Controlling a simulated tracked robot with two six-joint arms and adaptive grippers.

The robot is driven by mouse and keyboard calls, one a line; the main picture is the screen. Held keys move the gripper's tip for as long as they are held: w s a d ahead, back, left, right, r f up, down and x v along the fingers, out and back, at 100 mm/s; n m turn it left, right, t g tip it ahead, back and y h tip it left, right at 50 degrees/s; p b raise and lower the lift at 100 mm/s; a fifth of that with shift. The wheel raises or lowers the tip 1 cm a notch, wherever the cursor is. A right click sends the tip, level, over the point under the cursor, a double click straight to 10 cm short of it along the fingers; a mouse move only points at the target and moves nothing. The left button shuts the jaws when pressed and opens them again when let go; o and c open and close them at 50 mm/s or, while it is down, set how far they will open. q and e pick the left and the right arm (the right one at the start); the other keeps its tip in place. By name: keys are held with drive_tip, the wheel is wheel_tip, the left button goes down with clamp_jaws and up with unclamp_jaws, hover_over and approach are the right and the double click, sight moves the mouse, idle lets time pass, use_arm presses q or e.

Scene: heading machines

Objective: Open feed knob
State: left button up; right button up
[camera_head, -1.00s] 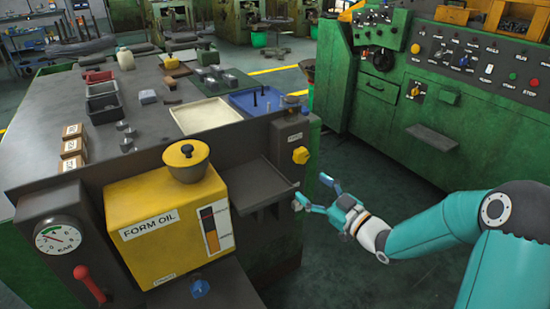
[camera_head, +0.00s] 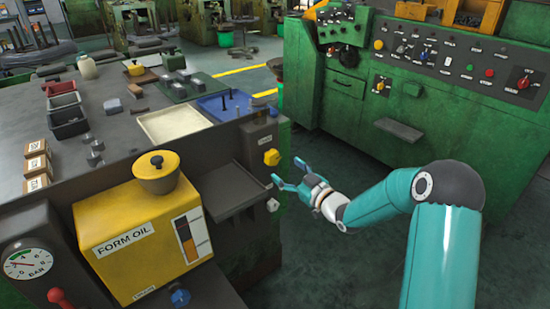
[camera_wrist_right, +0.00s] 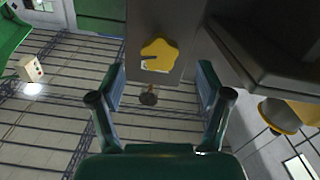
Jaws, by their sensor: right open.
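A yellow lobed knob (camera_head: 271,157) sits on the right end face of the grey bench, under a small label too small to read. A pale grey knob (camera_head: 273,205) is below it. My right gripper (camera_head: 287,172) is open and empty, just right of and slightly below the yellow knob. In the right wrist view the yellow knob (camera_wrist_right: 160,55) shows ahead of the gap between the open fingers (camera_wrist_right: 162,86), a little above it, with no visible contact. My left gripper is not in view.
The yellow FORM OIL box (camera_head: 140,235) with a cup on top and a dark shelf (camera_head: 235,190) jut out left of the knobs. A green control cabinet (camera_head: 400,125) stands at the right. Floor between is clear.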

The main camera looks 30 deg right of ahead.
sight(275, 162)
drive_tip(key=w, duration=0.6)
drive_tip(key=shift+w+a+p, duration=0.25)
drive_tip(key=shift+w+p, duration=0.15)
drive_tip(key=c, duration=1.2)
drive_tip(key=shift+f+m+b, duration=0.2)
drive_tip(key=shift+m+b, duration=0.4)
drive_tip(key=shift+b, duration=0.45)
drive_tip(key=shift+a+r+m, duration=0.1)
drive_tip(key=shift+r+m, duration=0.05)
drive_tip(key=shift+m, duration=0.25)
drive_tip(key=o, duration=1.2)
